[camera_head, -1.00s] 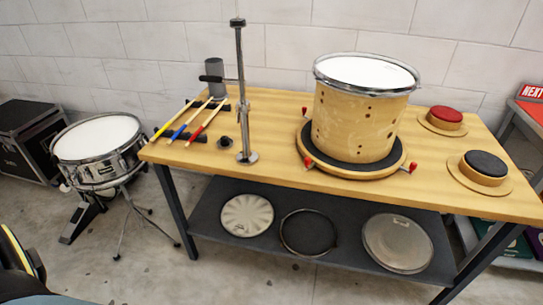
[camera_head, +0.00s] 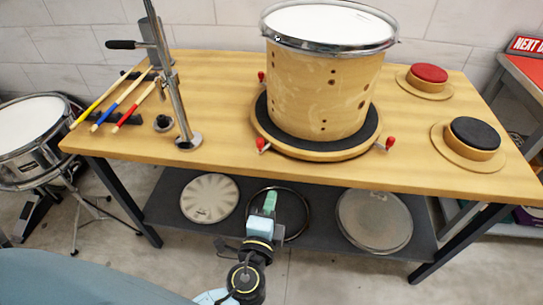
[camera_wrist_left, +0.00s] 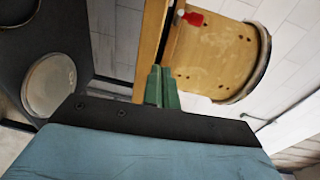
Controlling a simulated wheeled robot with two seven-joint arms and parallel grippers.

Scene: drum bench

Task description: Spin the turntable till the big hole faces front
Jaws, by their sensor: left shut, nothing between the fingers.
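The turntable (camera_head: 262,133) is a round wooden disc with a dark top and red-knobbed pegs around its rim, on the wooden bench. A wooden drum shell (camera_head: 318,92) with a chrome hoop and white head stands upright on it. Several small dark holes show on its side; I cannot tell which is the big hole. My left gripper (camera_head: 269,203) has green fingertips, is shut and empty, and is in front of the bench, apart from the turntable. In the left wrist view, the green fingers (camera_wrist_left: 162,88) are together near the bench edge, with a red knob (camera_wrist_left: 190,17) beyond. My right gripper is out of view.
A red button (camera_head: 429,73) and a black button (camera_head: 475,132) stand on the bench at right. A metal stand (camera_head: 176,90) and several drumsticks (camera_head: 122,101) are at left. Drum heads (camera_head: 375,220) lie on the lower shelf.

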